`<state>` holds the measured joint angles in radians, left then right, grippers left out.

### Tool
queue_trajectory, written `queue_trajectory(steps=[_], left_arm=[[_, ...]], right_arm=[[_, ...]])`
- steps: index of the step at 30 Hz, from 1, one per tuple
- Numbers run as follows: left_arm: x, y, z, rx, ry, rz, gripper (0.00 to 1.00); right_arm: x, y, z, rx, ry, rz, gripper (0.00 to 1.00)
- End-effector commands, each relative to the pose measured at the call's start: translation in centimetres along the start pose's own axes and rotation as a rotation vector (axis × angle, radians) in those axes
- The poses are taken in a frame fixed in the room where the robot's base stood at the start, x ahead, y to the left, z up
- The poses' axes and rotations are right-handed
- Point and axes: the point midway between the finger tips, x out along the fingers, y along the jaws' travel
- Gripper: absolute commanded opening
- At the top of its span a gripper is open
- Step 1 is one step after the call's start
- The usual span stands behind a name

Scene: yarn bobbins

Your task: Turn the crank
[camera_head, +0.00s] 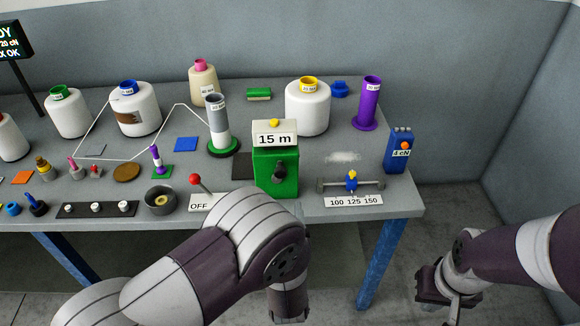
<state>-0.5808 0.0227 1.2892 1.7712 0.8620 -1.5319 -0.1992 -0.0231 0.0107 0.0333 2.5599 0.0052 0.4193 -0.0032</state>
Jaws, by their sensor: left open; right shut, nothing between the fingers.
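A green box (262,187) with a white sign reading "15 m" (274,140) and a yellow knob on top stands near the table's front edge. A dark crank handle (280,172) sits on its front face. My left gripper (289,308) is below the table's front edge, apart from the crank; it is open, with its fingers mostly hidden. My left arm lies in front of the table edge below the green box. My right gripper (454,306) is shut and empty, low at the right, clear of the table.
A red-knobbed lever (196,180) by an "OFF" label stands left of the green box. A small slider with a blue and yellow piece (351,181) is to the right. White cones (307,107), a purple bobbin (369,102) and a blue "4 cN" box (399,151) stand around on the grey table (400,197).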

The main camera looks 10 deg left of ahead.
Motion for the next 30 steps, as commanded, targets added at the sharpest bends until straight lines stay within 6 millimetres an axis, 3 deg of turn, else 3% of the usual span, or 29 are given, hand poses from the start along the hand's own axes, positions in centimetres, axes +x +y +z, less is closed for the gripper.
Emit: queue_trajectory(steps=[5, 15, 19, 24, 30], left_arm=[[0.7, 0.0, 0.0, -0.157, 0.0, -0.001, 0.58], [8.6, -0.1, -0.1, -0.158, 0.002, -0.004, 0.58], [10.9, 0.0, -0.1, -0.155, 0.001, -0.002, 0.58], [12.5, 0.0, -0.1, -0.156, 0.001, 0.0, 0.58], [12.8, 0.1, 0.0, -0.155, 0.001, 0.001, 0.58]], right_arm=[[-0.1, 0.0, 0.0, 0.0, 0.0, 0.0, 0.0], [-0.9, 0.0, -0.1, 0.0, 0.0, 0.0, 0.0], [-1.1, 0.0, -0.1, 0.0, 0.0, 0.0, 0.0], [-1.2, 0.0, -0.1, 0.0, 0.0, 0.0, 0.0], [-1.2, 0.0, -0.1, 0.0, 0.0, 0.0, 0.0]])
